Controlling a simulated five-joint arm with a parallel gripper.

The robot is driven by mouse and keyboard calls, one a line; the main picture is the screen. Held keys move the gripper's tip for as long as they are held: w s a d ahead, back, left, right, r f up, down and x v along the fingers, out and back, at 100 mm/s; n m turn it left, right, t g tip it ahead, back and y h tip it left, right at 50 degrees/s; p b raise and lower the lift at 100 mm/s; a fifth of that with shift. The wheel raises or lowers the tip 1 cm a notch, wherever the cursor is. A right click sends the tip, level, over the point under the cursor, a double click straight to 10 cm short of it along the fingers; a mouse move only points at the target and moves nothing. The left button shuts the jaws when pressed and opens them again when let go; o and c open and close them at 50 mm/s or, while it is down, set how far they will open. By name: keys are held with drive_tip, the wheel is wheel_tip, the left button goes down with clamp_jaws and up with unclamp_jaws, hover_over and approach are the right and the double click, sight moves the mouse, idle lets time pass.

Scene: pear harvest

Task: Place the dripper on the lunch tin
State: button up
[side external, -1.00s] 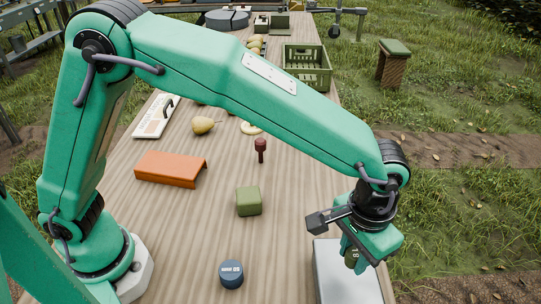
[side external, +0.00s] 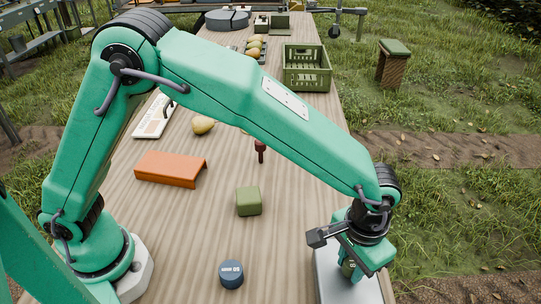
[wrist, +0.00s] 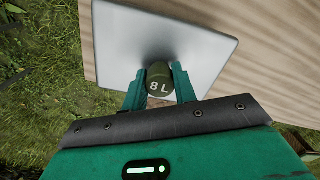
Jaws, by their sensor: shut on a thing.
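My gripper (side external: 348,270) is shut on a small olive-green dripper (wrist: 159,76) marked "8 L". The dripper sits between the two green fingers and is partly covered by them in the side view. The lunch tin (side external: 327,283) is a flat silver-grey box at the front right edge of the table. In the wrist view the tin's bare top (wrist: 205,35) spreads behind the dripper, with a dark shadow close to it.
A blue round piece (side external: 231,274) with white lettering stands left of the tin. A green block (side external: 248,201), an orange bracket-shaped piece (side external: 171,168) and a dark red peg-like piece (side external: 261,150) are farther back. A green crate (side external: 306,68) stands at the far right.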

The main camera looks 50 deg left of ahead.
sight(352, 263)
drive_tip(key=shift+f, duration=0.1)
drive_tip(key=o, duration=0.9)
drive_tip(key=shift+o, duration=0.2)
wheel_tip(352, 263, up, 12)
idle(0.7)
